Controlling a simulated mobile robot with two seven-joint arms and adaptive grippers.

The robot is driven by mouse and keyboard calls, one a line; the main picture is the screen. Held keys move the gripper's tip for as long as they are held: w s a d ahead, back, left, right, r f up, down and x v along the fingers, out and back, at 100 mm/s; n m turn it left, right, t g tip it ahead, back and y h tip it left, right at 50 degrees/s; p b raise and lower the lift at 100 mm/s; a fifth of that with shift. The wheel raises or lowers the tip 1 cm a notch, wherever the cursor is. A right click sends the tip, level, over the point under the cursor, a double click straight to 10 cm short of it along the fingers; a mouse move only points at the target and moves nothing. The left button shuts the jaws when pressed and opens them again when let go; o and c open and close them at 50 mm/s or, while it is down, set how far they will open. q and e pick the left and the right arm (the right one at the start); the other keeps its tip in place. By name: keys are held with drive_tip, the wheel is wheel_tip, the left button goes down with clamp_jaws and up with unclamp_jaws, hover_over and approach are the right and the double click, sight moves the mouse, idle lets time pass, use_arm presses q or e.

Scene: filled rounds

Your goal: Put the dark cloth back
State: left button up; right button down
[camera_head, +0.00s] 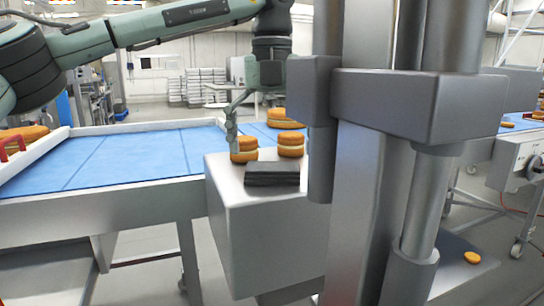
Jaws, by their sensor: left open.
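The dark cloth (272,173) lies folded in a flat dark pad on the near part of the top of a grey metal box (225,172). My left arm reaches in from the left, and its gripper (262,125) hangs pointing down above and behind the cloth. It is open, with one finger seen at the left, beside a stack of rounds; the other finger is hard to make out near the column. The cloth is clear of the gripper. My right gripper is not in view.
Two small stacks of orange filled rounds, left (244,156) and right (291,151), stand behind the cloth on the box. More rounds (285,118) lie on the blue belt (125,152). A thick metal column (355,200) blocks the view to the right of the box.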

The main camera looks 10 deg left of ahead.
sight(273, 166)
use_arm(q)
wheel_tip(273, 166, up, 10)
drive_tip(key=p, duration=0.1)
drive_tip(key=shift+r, duration=0.2)
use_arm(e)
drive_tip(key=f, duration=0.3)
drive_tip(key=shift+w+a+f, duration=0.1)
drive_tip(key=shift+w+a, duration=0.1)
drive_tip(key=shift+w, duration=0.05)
